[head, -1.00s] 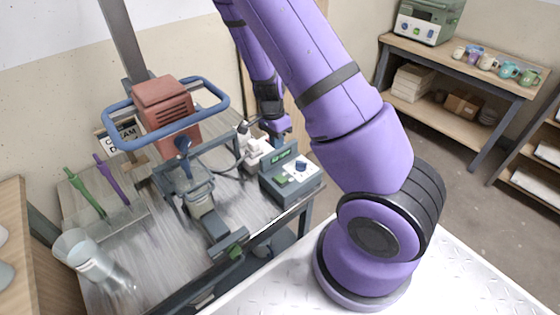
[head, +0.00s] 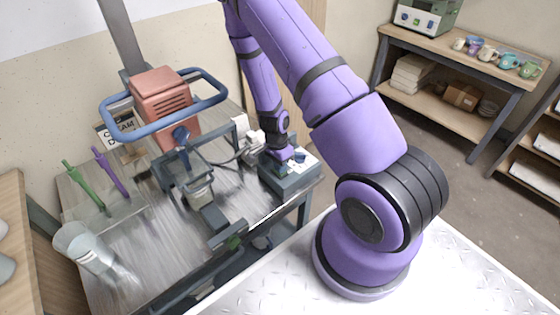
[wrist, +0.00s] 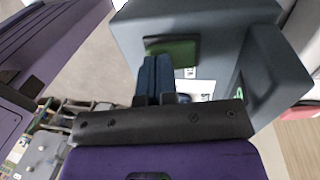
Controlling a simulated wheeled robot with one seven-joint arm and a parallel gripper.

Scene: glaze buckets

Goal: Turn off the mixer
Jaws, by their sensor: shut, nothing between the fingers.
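The mixer has a red motor housing (head: 160,90) ringed by a blue handle, at the left of the head view. A dark grey control box (head: 290,180) with a pale top face stands at the table's right end. A blue knob (head: 300,157) shows on its top. My gripper (head: 283,155) is shut and empty, pointing down at the box top and hiding part of it. In the wrist view, my closed blue fingers (wrist: 155,78) are beside a green patch (wrist: 175,50) on the box (wrist: 205,25). I cannot tell whether they touch it.
A clear beaker (head: 82,247) and green and purple tools (head: 110,170) are at the table's left. A white fitting with a cable (head: 248,148) sits left of the box. A shelf with mugs (head: 488,52) stands at the far right.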

